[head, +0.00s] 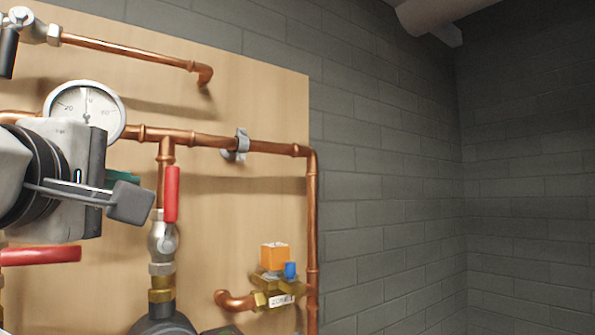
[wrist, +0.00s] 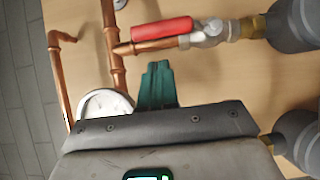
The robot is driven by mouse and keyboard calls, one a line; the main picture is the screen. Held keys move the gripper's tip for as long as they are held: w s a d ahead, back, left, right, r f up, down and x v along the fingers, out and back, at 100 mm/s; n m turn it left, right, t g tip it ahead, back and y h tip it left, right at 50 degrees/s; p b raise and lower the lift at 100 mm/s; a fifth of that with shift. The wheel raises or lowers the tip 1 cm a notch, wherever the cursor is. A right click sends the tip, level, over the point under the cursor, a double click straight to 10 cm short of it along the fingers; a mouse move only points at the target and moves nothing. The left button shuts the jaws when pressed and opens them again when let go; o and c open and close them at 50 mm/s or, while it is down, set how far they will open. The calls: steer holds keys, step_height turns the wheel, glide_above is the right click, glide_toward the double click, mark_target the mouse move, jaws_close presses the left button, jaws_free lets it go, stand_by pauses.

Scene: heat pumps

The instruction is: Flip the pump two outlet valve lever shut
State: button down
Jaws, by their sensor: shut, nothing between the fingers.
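A red valve lever (head: 171,195) stands upright, in line with its vertical copper pipe, on a silver valve (head: 163,242) above a dark pump (head: 162,324). In the wrist view the lever (wrist: 162,29) lies along the pipe beside the valve (wrist: 208,34). A second red lever (head: 40,256) lies horizontal at lower left, its valve hidden. No readable label shows which pump is number two. My gripper (head: 122,179) is left of the upright lever, mostly behind its own wrist housing. In the wrist view its green fingers (wrist: 157,68) are shut and empty, apart from the lever.
A round gauge (head: 85,110) is on the horizontal copper pipe (head: 200,137), close to my wrist. A zone valve with an orange top (head: 274,257) sits at lower right. The block wall (head: 390,180) to the right is clear.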

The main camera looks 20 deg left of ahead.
mark_target(170, 209)
steer(key=shift+w+d, duration=0.35)
steer(key=shift+w, duration=0.25)
steer(key=shift+w+d, duration=0.35)
steer(key=shift+w, duration=0.2)
steer(key=shift+w+p, duration=0.15)
steer(key=shift+p, duration=0.3)
steer(key=shift+d+r+m, duration=0.15)
steer(key=shift+m, duration=0.15)
